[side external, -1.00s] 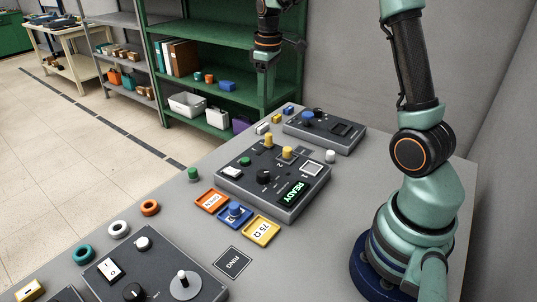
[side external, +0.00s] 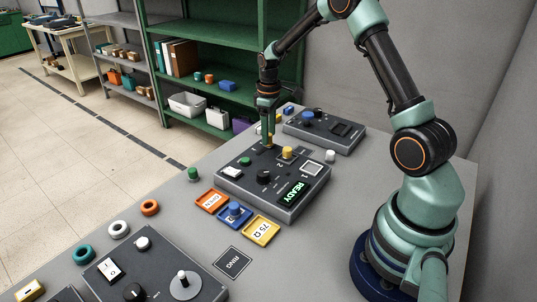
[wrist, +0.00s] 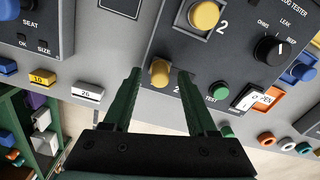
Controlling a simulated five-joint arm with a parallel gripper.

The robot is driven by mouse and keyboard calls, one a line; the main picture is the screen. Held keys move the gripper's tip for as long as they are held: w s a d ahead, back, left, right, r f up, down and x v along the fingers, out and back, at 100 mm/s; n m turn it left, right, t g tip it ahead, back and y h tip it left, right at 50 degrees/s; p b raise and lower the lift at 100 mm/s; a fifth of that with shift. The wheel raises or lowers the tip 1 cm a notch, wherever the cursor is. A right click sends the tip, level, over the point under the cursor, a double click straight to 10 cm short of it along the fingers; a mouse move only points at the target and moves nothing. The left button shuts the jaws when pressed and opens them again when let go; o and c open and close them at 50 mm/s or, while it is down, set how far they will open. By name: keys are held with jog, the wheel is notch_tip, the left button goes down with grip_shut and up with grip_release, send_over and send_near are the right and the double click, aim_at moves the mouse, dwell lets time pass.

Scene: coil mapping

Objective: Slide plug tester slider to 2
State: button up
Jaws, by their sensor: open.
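The plug tester (side external: 240,176) is a dark grey box in the middle of the table with a green READY display (side external: 294,194). Two yellow knobs stand on it. The smaller-looking one (wrist: 160,71) lies between my finger ends in the wrist view, near a printed 2. The larger-looking one (wrist: 203,14) sits in a square mount beside another 2; it also shows in the side view (side external: 287,152). I cannot tell from the pictures which knob is the slider. My gripper (side external: 268,138) points down at the tester's far edge, open around the first knob; contact is unclear.
On the tester are a black dial (wrist: 270,49), a green TEST button (wrist: 213,92) and a white switch (side external: 231,171). Another grey box (side external: 325,131) stands behind. Coloured trays (side external: 262,231) lie in front. A box with a round disc (side external: 185,284) is at the front.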

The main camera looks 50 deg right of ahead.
jog(key=shift+f, duration=0.65)
grip_shut()
jog(key=shift+r, duration=0.1)
dwell(0.9)
